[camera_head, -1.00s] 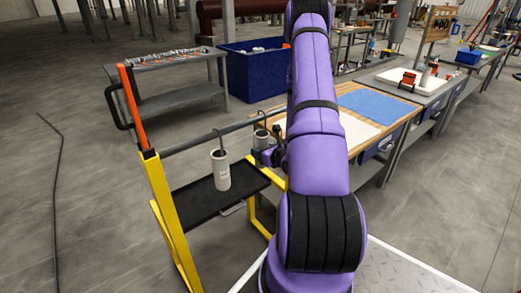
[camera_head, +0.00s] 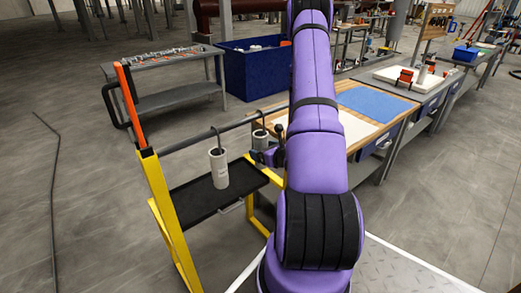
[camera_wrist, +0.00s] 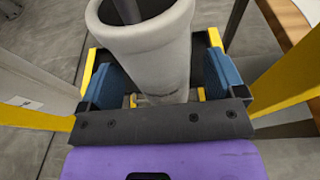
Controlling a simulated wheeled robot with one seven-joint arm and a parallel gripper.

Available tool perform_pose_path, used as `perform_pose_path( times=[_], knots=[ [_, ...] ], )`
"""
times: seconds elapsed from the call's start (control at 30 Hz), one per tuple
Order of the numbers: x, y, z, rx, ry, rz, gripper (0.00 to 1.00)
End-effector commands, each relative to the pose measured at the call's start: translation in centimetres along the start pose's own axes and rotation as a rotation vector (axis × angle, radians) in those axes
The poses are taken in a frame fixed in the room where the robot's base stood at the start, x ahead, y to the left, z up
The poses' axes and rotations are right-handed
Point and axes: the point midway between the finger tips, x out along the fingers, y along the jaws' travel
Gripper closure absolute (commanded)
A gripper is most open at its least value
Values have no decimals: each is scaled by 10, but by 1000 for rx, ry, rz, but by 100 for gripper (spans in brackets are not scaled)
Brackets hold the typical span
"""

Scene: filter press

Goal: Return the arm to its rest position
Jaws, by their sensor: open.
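My purple arm reaches forward in the head view, and my gripper (camera_wrist: 165,78) is open. In the wrist view its blue pads stand on either side of a pale grey hollow cylinder (camera_wrist: 150,52), with gaps visible beside it. A rod goes into the cylinder's open top. In the head view this appears to be the farther cylinder (camera_head: 259,140), hanging from the rail, partly hidden by my wrist. A second white cylinder (camera_head: 218,168) hangs on a hook nearer to me.
A yellow frame (camera_head: 163,205) with a grey rail (camera_head: 205,136) and a black tray (camera_head: 200,197) stands left of my arm. A wooden-topped bench (camera_head: 400,108) is beyond it to the right. A blue bin (camera_head: 255,76) stands behind. Floor at far left is mostly clear.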

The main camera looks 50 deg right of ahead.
Motion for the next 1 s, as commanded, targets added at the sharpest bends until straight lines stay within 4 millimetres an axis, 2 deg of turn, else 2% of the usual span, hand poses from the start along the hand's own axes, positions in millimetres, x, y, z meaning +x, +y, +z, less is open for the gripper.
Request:
perform_pose_path(
  times=[0.2, 0.43, 0.6, 1.0],
  knots=[
    [-43, -1, 0, 2, 1, -3, 11],
    [-76, 0, 0, 1, 1, -1, 11],
    [-85, 0, 0, 0, -1, 0, 11],
    [-86, 0, 0, 0, 0, 0, 11]
  ],
)
